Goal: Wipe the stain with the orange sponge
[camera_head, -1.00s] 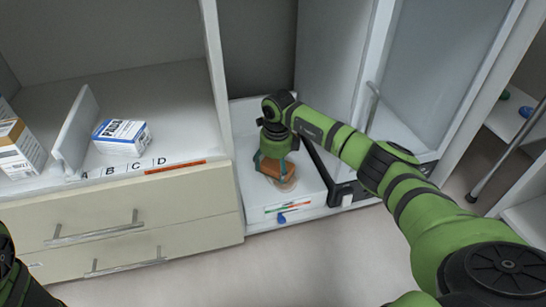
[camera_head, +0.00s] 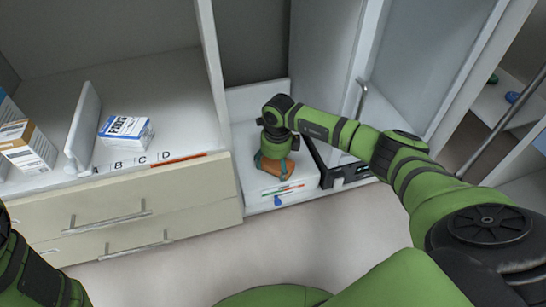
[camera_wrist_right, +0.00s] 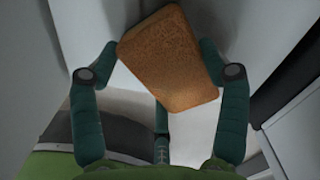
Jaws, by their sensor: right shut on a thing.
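The orange sponge (camera_head: 276,170) is held in my right gripper (camera_head: 273,160), low over the white surface in the open cabinet bay. In the right wrist view the sponge (camera_wrist_right: 172,62) sits tilted between the teal fingers of the gripper (camera_wrist_right: 160,52). I cannot tell whether the sponge touches the surface. The stain does not show now; the sponge and gripper cover that part of the white surface (camera_head: 246,181). My left gripper is out of view; only part of my left arm shows at the lower left.
Red and green pen-like items (camera_head: 283,189) and a small blue item (camera_head: 278,201) lie at the front of the white surface. A black tray (camera_head: 340,174) stands to the right. The cabinet wall and glass door (camera_head: 420,70) rise beside my right arm. Medicine boxes (camera_head: 125,131) stand on the left counter.

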